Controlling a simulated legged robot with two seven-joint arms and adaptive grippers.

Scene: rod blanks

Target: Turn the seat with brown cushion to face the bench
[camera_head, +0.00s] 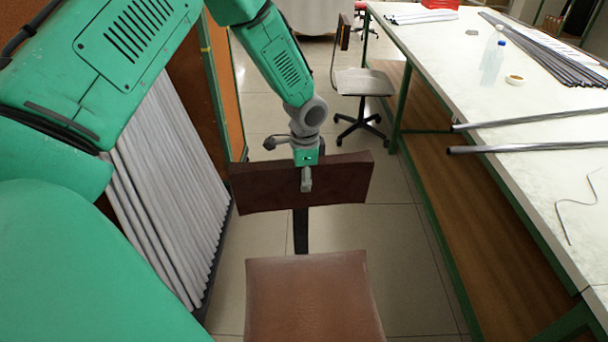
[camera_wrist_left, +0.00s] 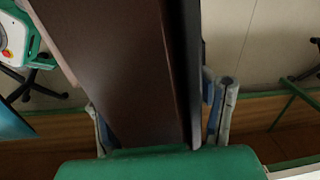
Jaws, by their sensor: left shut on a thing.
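The seat with the brown cushion (camera_head: 312,295) stands in front of me in the head view. Its dark brown backrest (camera_head: 340,184) is on the far side and the cushion on the near side, so it faces me. The bench (camera_head: 480,85) with a white top and green frame runs along the right, beside the seat. My left gripper (camera_head: 306,183) is shut on the top of the backrest. In the left wrist view the backrest (camera_wrist_left: 115,65) lies between the fingers of the left gripper (camera_wrist_left: 160,115). The seat's base is hidden. My right gripper is not in view.
Grey rods (camera_head: 165,190) lean in a rack at the left, close to the seat. Another chair (camera_head: 362,82) stands further back by the bench. A strip of tiled floor is clear between seat and bench.

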